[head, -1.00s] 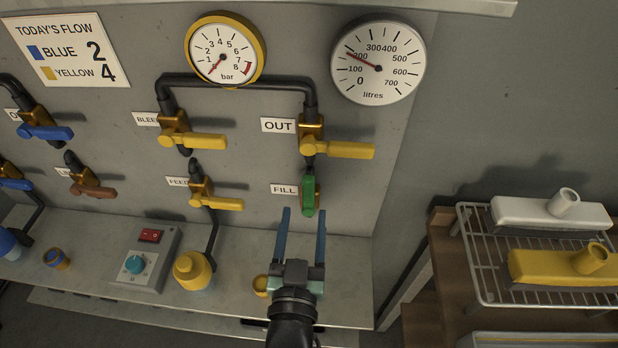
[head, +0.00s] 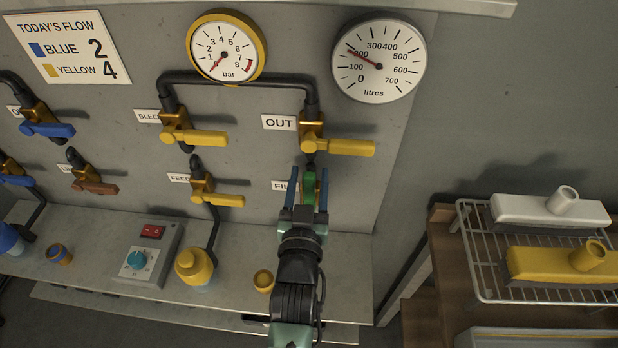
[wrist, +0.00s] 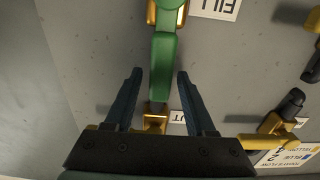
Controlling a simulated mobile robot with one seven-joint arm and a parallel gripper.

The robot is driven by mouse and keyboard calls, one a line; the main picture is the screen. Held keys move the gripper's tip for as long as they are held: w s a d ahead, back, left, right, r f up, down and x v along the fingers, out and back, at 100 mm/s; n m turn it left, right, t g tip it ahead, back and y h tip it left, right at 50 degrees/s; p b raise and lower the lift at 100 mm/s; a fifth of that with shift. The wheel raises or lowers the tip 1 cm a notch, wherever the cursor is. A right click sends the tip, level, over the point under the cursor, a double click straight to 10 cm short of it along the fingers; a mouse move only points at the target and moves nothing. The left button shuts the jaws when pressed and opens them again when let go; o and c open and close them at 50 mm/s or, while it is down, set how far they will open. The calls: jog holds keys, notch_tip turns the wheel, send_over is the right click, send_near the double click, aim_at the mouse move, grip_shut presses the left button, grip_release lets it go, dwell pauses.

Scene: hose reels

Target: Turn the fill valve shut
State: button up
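In the wrist view, the picture is upside down and the green handle (wrist: 163,65) lies between the two fingertips (wrist: 159,74). A gap shows on each side there, so neither finger seems to touch it. In the head view, my gripper partly hides the handle's lower end and the label.
The yellow OUT handle (head: 345,147) points right, just above. The yellow FEED handle (head: 217,199) is to the left. A yellow bottle (head: 194,266) and small yellow cup (head: 264,281) stand on the shelf below. The litres gauge (head: 378,66) reads about 200. A wire rack (head: 480,262) stands right.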

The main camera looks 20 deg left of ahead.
grip_shut()
dwell(1.2)
